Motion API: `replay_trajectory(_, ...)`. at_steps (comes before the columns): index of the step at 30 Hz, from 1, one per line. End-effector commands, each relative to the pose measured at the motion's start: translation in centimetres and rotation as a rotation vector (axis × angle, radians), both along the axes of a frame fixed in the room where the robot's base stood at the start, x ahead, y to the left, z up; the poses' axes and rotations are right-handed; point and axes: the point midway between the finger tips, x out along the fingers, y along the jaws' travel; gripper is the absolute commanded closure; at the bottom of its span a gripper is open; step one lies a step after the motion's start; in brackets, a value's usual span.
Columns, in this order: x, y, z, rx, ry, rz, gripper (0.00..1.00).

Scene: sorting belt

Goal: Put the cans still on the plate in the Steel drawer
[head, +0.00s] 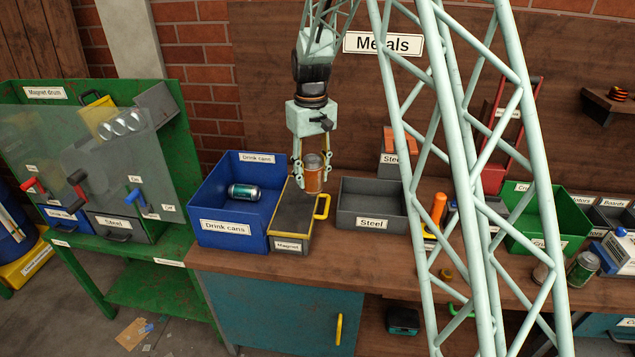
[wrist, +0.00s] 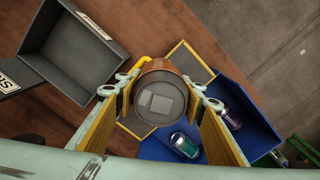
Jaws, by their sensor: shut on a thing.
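My gripper (head: 313,165) is shut on an orange-brown, rusty-looking can (head: 314,180), held upright at the back right of the magnet plate (head: 292,213). I cannot tell whether the can touches the plate. In the wrist view the can's grey end (wrist: 160,100) sits between both fingers. No other can shows on the visible part of the plate. An open, empty grey box (head: 372,197) labelled Steel stands right of the plate. A grey drawer (head: 117,229) labelled Steel is in the green magnet drum stand at left.
A blue Drink cans bin (head: 226,226) left of the plate holds a teal can (head: 243,191); the wrist view also shows a purple can (wrist: 231,118) there. The plate has a yellow handle (head: 323,206). A green bin (head: 545,220) and more cans (head: 583,267) are at right.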

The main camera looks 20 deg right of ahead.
Motion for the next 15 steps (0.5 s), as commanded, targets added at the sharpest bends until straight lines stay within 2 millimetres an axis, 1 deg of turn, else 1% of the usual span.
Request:
replay_trajectory(9,0.5,1.8,1.8,0.0,-0.002,-0.281,0.71)
replay_trajectory(15,0.5,2.6,2.7,0.0,0.0,-0.413,0.71)
